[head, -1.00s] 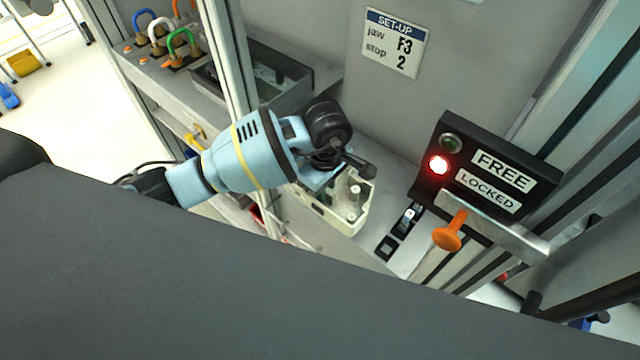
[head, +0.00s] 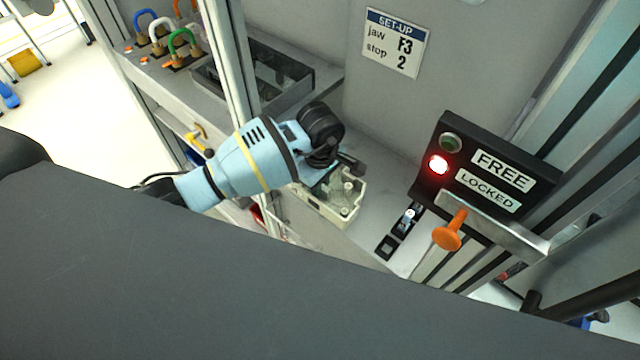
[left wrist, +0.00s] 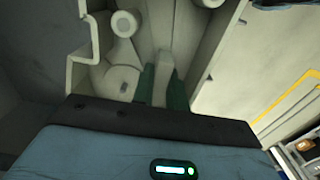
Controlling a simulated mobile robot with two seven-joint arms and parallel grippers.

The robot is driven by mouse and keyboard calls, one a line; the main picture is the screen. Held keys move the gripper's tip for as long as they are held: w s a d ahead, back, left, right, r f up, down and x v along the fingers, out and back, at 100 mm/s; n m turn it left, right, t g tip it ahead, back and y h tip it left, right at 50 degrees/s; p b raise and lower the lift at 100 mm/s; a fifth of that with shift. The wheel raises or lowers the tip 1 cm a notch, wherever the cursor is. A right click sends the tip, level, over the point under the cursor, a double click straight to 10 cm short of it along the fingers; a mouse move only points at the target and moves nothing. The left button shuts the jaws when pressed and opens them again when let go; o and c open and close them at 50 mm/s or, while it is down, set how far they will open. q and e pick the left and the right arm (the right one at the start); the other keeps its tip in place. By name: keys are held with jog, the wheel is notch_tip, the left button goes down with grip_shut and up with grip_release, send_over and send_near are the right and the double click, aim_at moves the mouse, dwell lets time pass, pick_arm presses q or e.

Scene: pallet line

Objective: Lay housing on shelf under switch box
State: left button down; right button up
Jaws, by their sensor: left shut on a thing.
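The housing (head: 352,207) is a cream, open-topped casting with posts and ribs inside. My left gripper (head: 328,182) is shut on it from above; in the left wrist view the green fingertips (left wrist: 161,86) pinch an inner rib of the housing (left wrist: 215,60). The housing is over or on the grey shelf (head: 378,185); I cannot tell whether it touches. The black switch box (head: 478,152), with a lit red lamp, an unlit green lamp and FREE and LOCKED labels, is on the right. My right gripper is not in view.
An orange knob (head: 447,237) on a metal bar sits below the switch box. Small black switches (head: 400,232) lie on the grey surface right of the housing. A dark tray (head: 285,75) and an upright metal post (head: 232,60) are behind left. A SET-UP sign (head: 396,43) is on the back panel.

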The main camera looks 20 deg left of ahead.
pick_arm(q)
jog(key=shift+f, duration=0.15)
jog(key=c, duration=1.4)
grip_release()
jog(key=shift+r, duration=3.9)
